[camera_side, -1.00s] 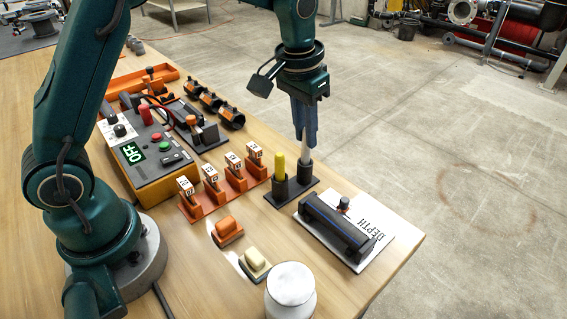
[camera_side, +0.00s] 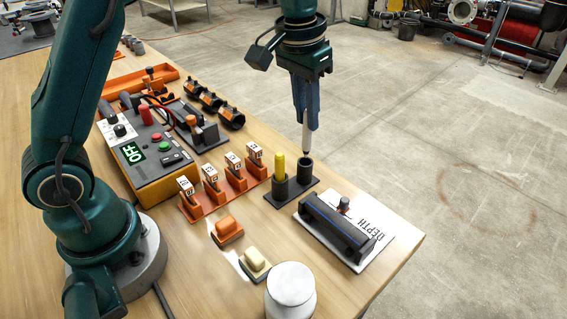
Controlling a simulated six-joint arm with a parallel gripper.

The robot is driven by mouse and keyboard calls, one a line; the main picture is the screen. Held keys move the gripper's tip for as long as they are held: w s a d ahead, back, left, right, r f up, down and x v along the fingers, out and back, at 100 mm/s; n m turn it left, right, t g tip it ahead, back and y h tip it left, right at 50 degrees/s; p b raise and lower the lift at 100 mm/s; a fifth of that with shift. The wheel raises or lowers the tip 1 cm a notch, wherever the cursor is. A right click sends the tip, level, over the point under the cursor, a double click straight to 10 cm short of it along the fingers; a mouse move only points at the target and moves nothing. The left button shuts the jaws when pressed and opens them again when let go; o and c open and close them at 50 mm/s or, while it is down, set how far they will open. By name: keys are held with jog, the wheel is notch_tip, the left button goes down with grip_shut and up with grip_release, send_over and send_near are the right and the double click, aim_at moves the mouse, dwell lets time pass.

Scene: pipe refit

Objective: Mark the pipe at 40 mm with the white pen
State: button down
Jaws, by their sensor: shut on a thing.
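My gripper (camera_side: 306,115) is shut on the white pen (camera_side: 306,138). The pen hangs upright, tip down, with its dark tip just above or at the mouth of the right black holder cup (camera_side: 304,172). A yellow pen (camera_side: 279,165) stands in the left cup of the same holder. The black pipe (camera_side: 337,224) lies in front of the holder, on the white plate marked DEPTH (camera_side: 375,228). Any mark on the pipe is too small to tell.
Orange numbered blocks (camera_side: 212,186) stand in a row left of the holder. An orange block (camera_side: 227,231), a cream block (camera_side: 254,263) and a white jar (camera_side: 290,291) are near the front. A control box reading OFF (camera_side: 150,150) is behind left. The table edge is close right.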

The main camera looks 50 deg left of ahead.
jog(key=shift+r, duration=0.3)
jog(key=shift+r, duration=1)
jog(key=shift+s+n, duration=0.1)
jog(key=shift+n, duration=0.2)
jog(key=s+d+r, duration=0.1)
jog(key=s+d, duration=0.4)
jog(key=d, duration=0.6)
jog(key=shift+a+f, duration=0.15)
jog(key=shift+f, duration=0.9)
jog(key=shift+a+f, duration=0.15)
jog(key=shift+f, duration=0.9)
